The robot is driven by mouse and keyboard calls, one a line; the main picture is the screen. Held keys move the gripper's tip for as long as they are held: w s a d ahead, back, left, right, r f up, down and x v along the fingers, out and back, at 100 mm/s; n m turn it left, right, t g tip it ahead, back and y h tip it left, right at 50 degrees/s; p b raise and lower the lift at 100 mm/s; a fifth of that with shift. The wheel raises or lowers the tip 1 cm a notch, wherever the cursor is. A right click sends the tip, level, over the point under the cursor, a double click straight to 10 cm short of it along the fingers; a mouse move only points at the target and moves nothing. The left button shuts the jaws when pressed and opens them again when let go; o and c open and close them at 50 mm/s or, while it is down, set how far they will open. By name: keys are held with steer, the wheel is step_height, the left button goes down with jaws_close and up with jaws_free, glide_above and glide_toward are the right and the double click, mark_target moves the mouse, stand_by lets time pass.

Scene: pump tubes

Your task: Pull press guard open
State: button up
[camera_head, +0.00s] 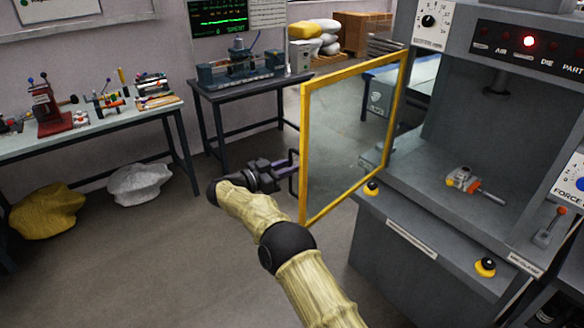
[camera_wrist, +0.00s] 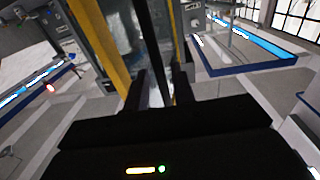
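The press guard is a clear pane in a yellow frame (camera_head: 304,150). It stands swung out from the left side of the grey press (camera_head: 455,130), leaving the press front uncovered. Its dark handle (camera_head: 292,180) is on the frame's left edge. My gripper (camera_head: 287,162) is at this edge, beside the handle. In the wrist view, the fingers of my gripper (camera_wrist: 160,92) are apart, and the guard's yellow frame (camera_wrist: 98,42) runs close to the left finger. Whether the fingers touch the handle is hidden.
A small part (camera_head: 464,179) lies on the press bed. Yellow-and-black buttons (camera_head: 485,267) sit on the press's front ledge. A dark table (camera_head: 240,88) with a fixture stands behind my gripper. A workbench (camera_head: 90,130) stands left, with sacks (camera_head: 140,183) below. Floor (camera_head: 150,260) at left is clear.

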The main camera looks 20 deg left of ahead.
steer(key=b+v, duration=0.3)
steer(key=v, duration=1.3)
